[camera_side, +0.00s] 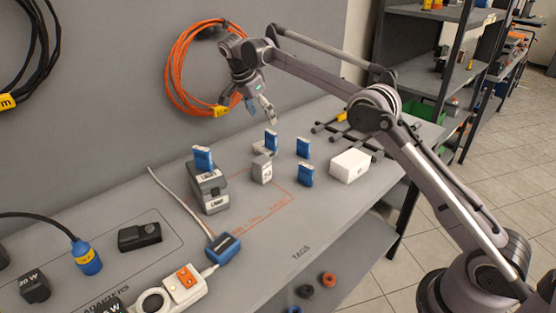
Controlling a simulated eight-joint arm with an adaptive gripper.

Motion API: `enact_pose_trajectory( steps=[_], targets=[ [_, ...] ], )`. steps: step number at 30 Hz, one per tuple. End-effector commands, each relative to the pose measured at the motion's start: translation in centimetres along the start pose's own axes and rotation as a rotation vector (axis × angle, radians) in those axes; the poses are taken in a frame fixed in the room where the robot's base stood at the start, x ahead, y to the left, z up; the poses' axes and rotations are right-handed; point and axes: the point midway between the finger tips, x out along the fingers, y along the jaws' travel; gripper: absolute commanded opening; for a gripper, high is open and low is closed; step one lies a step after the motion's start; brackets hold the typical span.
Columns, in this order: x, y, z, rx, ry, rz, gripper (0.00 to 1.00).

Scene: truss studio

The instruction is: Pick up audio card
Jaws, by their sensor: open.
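Several small blue cards stand on the grey table, and their labels are too small to read, so I cannot tell which is the audio card. One blue card (203,158) stands upright in a dark grey box (208,191) at the left. Another blue card (271,140) stands at the back, by a small light block. Two more stand to its right, a rear card (303,147) and a front card (306,175). My gripper (261,111) is open and empty, above and behind the cards, in front of the wall.
A grey block (262,170) and a white box (350,166) stand near the cards. A dark rack (345,140) lies behind the white box. An orange cable coil (181,60) hangs on the wall. Adapters and a power strip (183,284) occupy the front left. The table around "TAGS" is clear.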

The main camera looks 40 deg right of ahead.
Motion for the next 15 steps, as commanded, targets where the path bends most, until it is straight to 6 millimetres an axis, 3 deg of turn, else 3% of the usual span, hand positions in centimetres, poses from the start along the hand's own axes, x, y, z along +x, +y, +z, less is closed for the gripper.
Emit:
enact_pose_trajectory(
  steps=[9,15],
  targets=[
    [4.0,0.0,-0.1,0.000,0.000,-0.001,0.74],
    [5.2,0.0,0.0,-0.002,0.000,-0.002,0.74]
  ],
)
